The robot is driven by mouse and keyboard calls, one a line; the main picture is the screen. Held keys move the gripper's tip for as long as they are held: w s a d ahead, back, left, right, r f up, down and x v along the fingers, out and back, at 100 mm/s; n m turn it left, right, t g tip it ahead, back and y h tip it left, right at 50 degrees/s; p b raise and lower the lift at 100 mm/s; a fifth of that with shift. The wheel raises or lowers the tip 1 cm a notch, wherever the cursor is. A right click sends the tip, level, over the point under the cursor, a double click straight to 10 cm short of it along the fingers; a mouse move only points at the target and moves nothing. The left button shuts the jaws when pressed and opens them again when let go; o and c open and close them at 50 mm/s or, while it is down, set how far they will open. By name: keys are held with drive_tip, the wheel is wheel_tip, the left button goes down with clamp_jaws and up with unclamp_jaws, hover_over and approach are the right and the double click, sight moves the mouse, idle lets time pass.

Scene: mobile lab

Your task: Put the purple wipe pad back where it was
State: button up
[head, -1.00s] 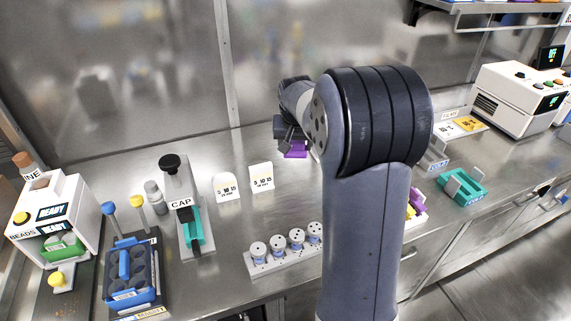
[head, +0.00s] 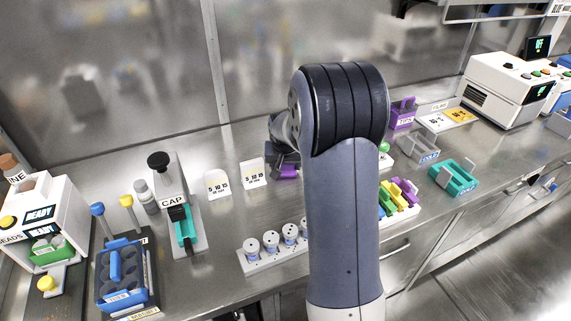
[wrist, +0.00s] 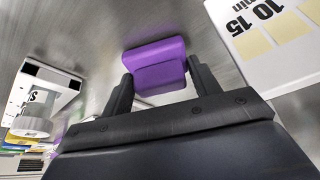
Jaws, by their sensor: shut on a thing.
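The purple wipe pad (wrist: 155,64) is a flat block with rounded edges, held between the two dark fingers of my gripper (wrist: 160,84) in the wrist view. In the head view the pad (head: 289,171) is a small purple patch below my gripper (head: 284,158), just right of a white number card. My arm hides part of the bench to the right of it. The steel bench top lies behind the pad in the wrist view; I cannot tell whether the pad touches it.
Two white number cards (head: 217,185) (head: 253,173) stand left of the pad. A vial rack (head: 262,262) is in front. The capper (head: 180,205) is further left. A purple box (head: 403,113), a colourful rack (head: 400,208) and a teal holder (head: 441,178) lie right of my arm.

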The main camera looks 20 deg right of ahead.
drive_tip(key=o, duration=0.4)
drive_tip(key=shift+f, duration=0.15)
drive_tip(key=o, duration=0.5)
drive_tip(key=shift+s+r, duration=0.1)
drive_tip(key=shift+r, duration=0.55)
drive_tip(key=v, duration=1.1)
drive_tip(key=shift+s, duration=0.1)
